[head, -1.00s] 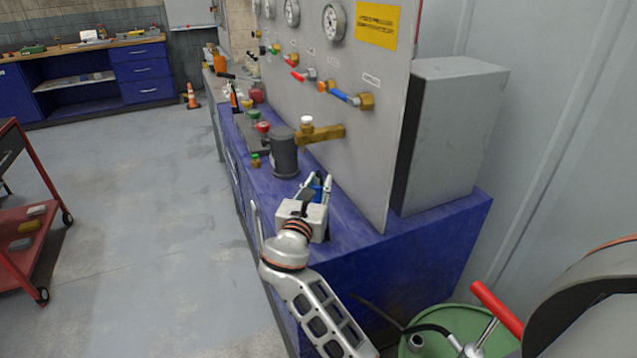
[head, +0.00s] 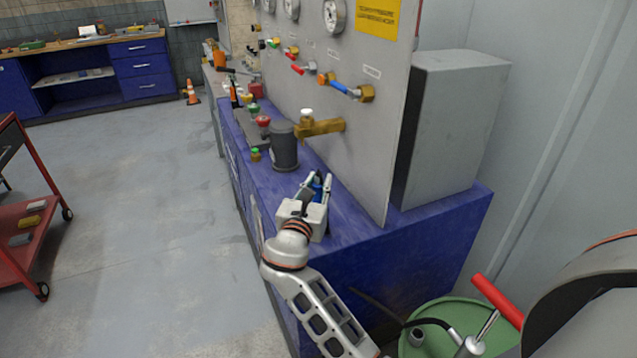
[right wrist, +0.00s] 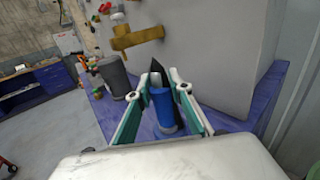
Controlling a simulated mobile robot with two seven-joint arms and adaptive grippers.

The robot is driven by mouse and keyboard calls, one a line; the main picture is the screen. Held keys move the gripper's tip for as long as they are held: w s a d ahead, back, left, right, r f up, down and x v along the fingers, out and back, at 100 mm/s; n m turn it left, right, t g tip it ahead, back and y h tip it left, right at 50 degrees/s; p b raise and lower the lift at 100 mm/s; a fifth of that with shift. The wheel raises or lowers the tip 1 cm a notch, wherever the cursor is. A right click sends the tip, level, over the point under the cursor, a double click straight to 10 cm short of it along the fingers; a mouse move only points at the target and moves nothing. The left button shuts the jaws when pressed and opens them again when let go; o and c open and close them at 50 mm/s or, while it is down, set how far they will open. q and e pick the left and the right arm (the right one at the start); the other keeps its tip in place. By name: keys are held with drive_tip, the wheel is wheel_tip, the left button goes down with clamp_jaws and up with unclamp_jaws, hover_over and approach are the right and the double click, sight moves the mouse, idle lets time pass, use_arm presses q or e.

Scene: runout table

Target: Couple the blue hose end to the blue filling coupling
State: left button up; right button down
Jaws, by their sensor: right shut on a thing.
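My right gripper (head: 318,181) is above the blue bench, in front of the gauge panel. It is shut on the blue hose end (right wrist: 161,105), a blue cylinder standing between its fingers in the right wrist view. A dark pointed piece shows just behind the blue cylinder; I cannot tell whether it belongs to the hose. The hose end is apart from the panel. A blue-handled valve (head: 345,92) with a brass fitting is on the panel; I cannot make out a separate blue filling coupling. My left gripper is not in view.
A dark grey cylinder (head: 285,148) stands on the bench (head: 370,225) beyond the gripper, near a brass tap (head: 322,126). A grey box (head: 455,125) stands to the right of the panel. A green drum (head: 435,335) and red handle (head: 497,300) are at lower right.

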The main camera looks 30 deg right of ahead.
drive_tip(key=c, duration=1.7)
unclamp_jaws()
drive_tip(key=shift+f, duration=0.15)
wheel_tip(320, 180, up, 10)
drive_tip(key=shift+r, duration=0.1)
